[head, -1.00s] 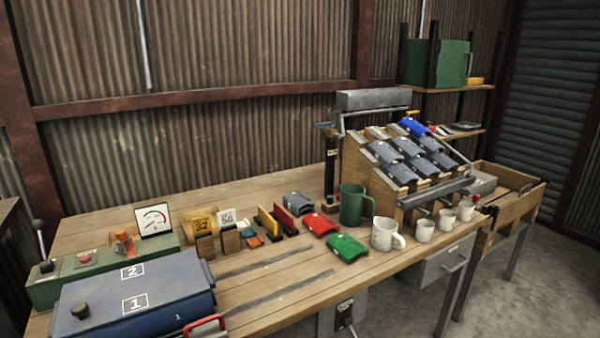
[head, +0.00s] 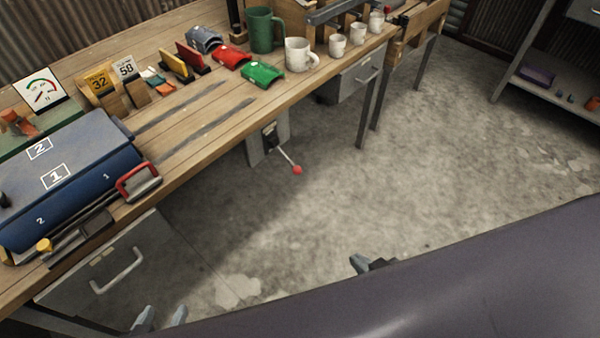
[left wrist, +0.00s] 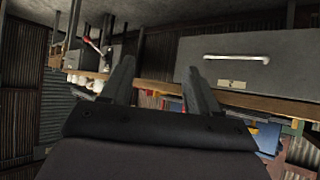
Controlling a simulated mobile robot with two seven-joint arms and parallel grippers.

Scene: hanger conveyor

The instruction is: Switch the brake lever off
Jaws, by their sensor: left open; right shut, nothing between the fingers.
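The brake lever (head: 286,156) is a thin pale rod with a red ball knob. It slants down and to the right from a grey box (head: 266,140) under the table's front edge. In the left wrist view, which is turned upside down, the lever (left wrist: 95,46) shows small at the upper left. My left gripper (head: 162,318) is at the lower left of the head view, open and empty, well apart from the lever. Its two spread fingers (left wrist: 160,82) fill the middle of the wrist view. My right gripper (head: 362,264) is shut and empty, low and right of the lever.
The wooden table (head: 205,120) runs along the left and back. A drawer cabinet (head: 105,265) with a handle is under its near end, and another drawer (head: 355,80) is farther right. The blue box (head: 75,165) sits on top. The floor around the lever looks clear.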

